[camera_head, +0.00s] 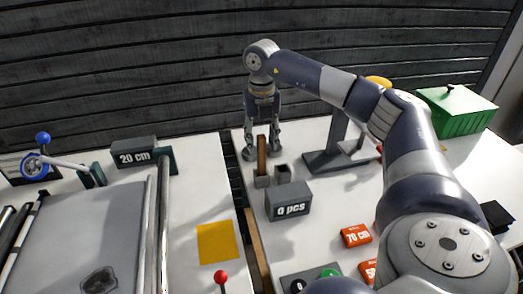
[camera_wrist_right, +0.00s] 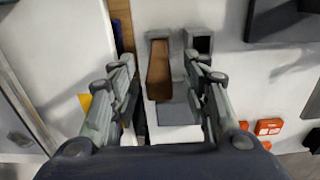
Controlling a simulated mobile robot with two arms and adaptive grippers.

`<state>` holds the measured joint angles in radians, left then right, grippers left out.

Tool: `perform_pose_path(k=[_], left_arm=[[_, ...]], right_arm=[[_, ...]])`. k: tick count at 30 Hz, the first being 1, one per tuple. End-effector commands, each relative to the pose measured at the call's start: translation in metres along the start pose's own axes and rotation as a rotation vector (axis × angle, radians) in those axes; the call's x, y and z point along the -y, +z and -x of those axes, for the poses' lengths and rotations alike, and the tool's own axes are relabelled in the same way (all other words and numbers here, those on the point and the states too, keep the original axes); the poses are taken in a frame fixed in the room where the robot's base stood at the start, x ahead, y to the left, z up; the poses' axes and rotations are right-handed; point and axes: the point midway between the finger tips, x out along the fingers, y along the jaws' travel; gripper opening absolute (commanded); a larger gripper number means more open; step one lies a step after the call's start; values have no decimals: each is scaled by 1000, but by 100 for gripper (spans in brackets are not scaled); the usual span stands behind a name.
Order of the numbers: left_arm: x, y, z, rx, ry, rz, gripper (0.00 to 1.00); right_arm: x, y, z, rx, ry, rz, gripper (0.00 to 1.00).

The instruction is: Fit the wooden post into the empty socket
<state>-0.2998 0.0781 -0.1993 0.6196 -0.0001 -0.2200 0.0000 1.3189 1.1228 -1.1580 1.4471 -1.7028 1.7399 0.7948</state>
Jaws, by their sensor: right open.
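The wooden post (camera_head: 262,155) stands upright in a grey square socket (camera_head: 262,182). In the right wrist view the post (camera_wrist_right: 159,72) is seen from above, its foot inside the left of two grey sockets (camera_wrist_right: 158,36). The other socket (camera_head: 283,171) is just to the right, with a dark empty opening that also shows in the wrist view (camera_wrist_right: 201,44). My right gripper (camera_head: 262,153) points down with open fingers on either side of the post. In the wrist view a gap shows between the left finger and the post; the right finger is closer. My left gripper is out of view.
A grey block marked "0 pcs" (camera_head: 289,202) sits in front of the sockets. A dark stand (camera_head: 330,160) is to their right. Orange labels (camera_head: 356,236) lie nearer. A gap (camera_head: 240,190) separates this table from the left one. A green box (camera_head: 457,110) stands far right.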

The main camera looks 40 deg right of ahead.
Motion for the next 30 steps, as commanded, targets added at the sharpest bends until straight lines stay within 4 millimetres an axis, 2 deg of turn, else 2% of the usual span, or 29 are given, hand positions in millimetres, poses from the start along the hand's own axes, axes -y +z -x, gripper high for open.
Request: perform_pose_path(k=[2,8,20,23,30], left_arm=[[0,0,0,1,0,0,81],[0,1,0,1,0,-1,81],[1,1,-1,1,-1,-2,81],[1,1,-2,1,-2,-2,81],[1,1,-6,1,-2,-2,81]], right_arm=[[0,0,0,0,0,0,43],[0,0,0,0,0,0,0],[-1,1,5,2,2,1,0],[-1,1,18,4,3,1,0],[-2,1,67,4,4,1,0]])
